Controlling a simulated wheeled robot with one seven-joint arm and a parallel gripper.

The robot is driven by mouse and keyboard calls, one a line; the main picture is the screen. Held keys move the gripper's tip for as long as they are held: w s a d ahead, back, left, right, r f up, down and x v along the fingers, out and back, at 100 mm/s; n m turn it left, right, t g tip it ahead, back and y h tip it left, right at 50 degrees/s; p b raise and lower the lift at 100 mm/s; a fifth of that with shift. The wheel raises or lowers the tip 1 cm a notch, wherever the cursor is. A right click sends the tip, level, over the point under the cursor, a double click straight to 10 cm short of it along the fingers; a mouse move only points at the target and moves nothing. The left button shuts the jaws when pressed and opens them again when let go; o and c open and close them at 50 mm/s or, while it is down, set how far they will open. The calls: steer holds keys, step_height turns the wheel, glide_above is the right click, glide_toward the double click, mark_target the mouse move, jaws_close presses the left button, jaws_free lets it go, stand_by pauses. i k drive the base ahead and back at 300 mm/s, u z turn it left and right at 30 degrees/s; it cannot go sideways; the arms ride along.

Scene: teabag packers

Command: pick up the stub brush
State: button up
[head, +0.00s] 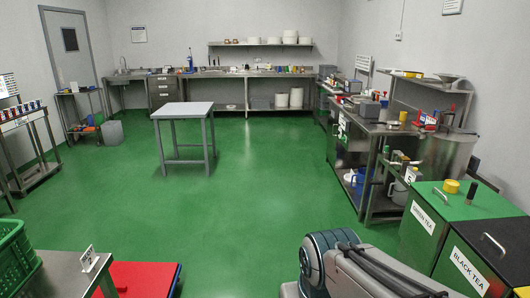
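I cannot make out the stub brush for certain in the head view. Many small items on the benches are too small to tell apart. A small dark upright object (471,193) stands on the green-topped bin at the right, and I cannot tell what it is. A yellow round piece (451,186) sits beside it on the same bin. Part of my arm shows at the bottom, right of centre. My gripper is not in view.
Green tea bin (425,222) and black tea bin (467,263) stand at the right. Cluttered steel benches (372,127) line the right wall. A bare table (184,108) stands mid-room. A green crate (16,255) and red top (142,279) are at lower left. The green floor (250,190) is open.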

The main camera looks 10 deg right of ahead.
mark_target(473, 189)
steer(key=z, duration=0.25)
steer(key=i, duration=1.5)
steer(key=z, duration=0.85)
steer(key=i, duration=1.25)
steer(key=z, duration=1.9)
steer(key=i, duration=0.9)
steer(key=z, duration=0.8)
